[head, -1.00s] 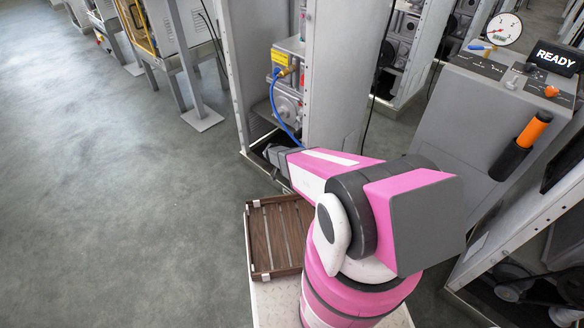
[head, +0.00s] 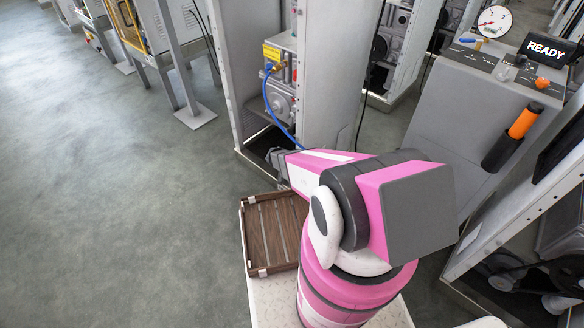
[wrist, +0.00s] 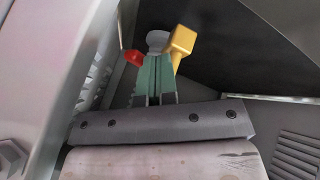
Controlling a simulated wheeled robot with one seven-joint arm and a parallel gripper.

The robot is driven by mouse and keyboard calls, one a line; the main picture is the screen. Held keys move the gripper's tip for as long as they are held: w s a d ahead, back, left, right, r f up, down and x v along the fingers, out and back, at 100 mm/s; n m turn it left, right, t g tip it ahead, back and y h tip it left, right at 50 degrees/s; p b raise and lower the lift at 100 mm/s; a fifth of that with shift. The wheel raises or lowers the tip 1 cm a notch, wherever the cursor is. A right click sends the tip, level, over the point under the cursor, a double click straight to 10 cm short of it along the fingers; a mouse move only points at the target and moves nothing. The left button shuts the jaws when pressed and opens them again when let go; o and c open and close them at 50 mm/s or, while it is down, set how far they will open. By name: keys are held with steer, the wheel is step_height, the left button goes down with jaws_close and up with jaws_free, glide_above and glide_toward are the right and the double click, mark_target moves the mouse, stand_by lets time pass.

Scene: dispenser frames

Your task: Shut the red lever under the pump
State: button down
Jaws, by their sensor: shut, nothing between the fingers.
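The red lever (wrist: 134,57) shows in the wrist view as a small red piece just left of my fingertips, partly hidden by them. Whether they touch it I cannot tell. My gripper (wrist: 155,82) has its greenish fingers together and holds nothing. A yellow block-shaped part (wrist: 182,42) stands just right of the fingertips, and a grey round part (wrist: 157,40) lies behind them. In the head view the grey pump (head: 282,98) sits in the open cabinet, and my arm reaches into the cabinet's low part below it. The lever cannot be made out there.
Cabinet walls (head: 336,75) stand close on both sides of the pump. A blue hose (head: 268,105) hangs in front of it. A wooden tray (head: 247,232) is below my arm. A grey console (head: 430,115) with a READY display stands at right. Open floor lies left.

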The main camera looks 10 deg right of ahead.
steer(key=shift+w, duration=0.15)
stand_by(0.5)
steer(key=shift+w, duration=0.65)
steer(key=shift+a, duration=0.1)
